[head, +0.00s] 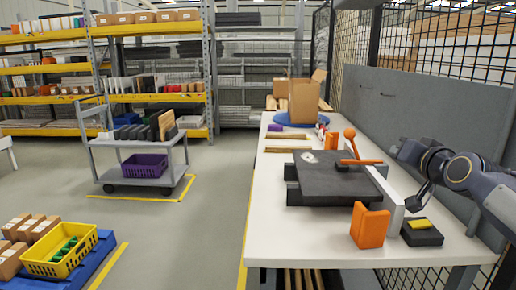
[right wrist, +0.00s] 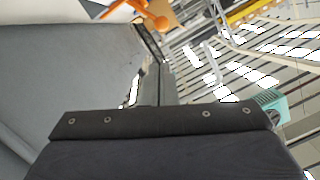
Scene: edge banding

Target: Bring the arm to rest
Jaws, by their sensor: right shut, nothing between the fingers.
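My right arm comes in from the right in the head view, over the right edge of the white workbench (head: 285,225). My right gripper (head: 413,204) is shut and empty. It hangs above a small black block with a yellow top (head: 421,234), and I cannot tell how far above. The right wrist view shows a dark bolted part (right wrist: 155,118) across its lower half; no held object shows there. My left gripper is out of view.
A black machine base (head: 325,188) with an orange lever (head: 350,142) stands on the bench, beside an orange holder (head: 369,226). A grey panel (head: 420,105) and mesh fence border the right side. A cart (head: 140,165) and yellow crate (head: 62,258) stand left, with open floor between.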

